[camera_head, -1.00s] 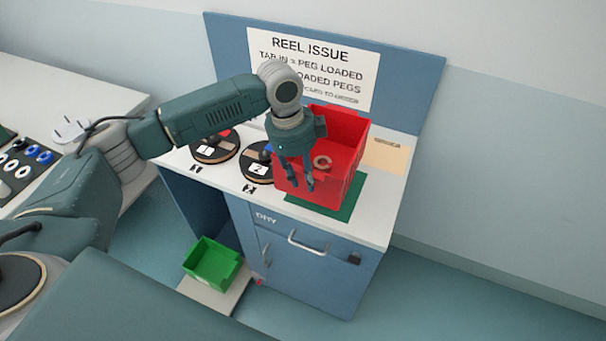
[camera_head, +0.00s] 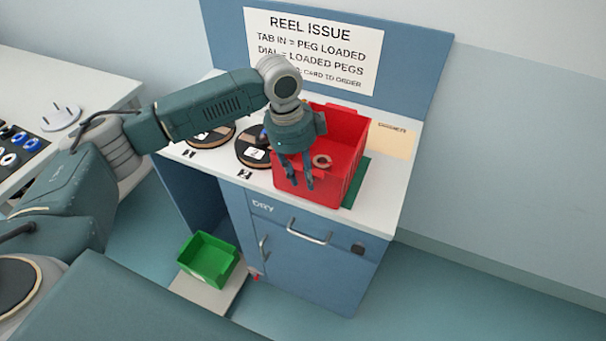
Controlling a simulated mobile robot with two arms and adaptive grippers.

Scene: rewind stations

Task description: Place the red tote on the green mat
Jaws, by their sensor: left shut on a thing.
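The red tote (camera_head: 328,194) is at the right part of the white counter top, over the green mat (camera_head: 358,184). Only a strip of the mat shows along the tote's right side; the rest is hidden behind the tote. I cannot tell whether the tote's base touches the mat or hangs just above it. A small brownish ring (camera_head: 322,161) lies inside the tote. My left gripper (camera_head: 298,184) points down and is shut on the tote's front-left wall. My right gripper is not in view.
Two dark reels, one of them (camera_head: 250,150) close to the tote, stand left of it on the counter. A tan card (camera_head: 392,141) lies to the right. A green bin (camera_head: 208,260) sits low at the cabinet's left. A sign board (camera_head: 425,75) stands behind.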

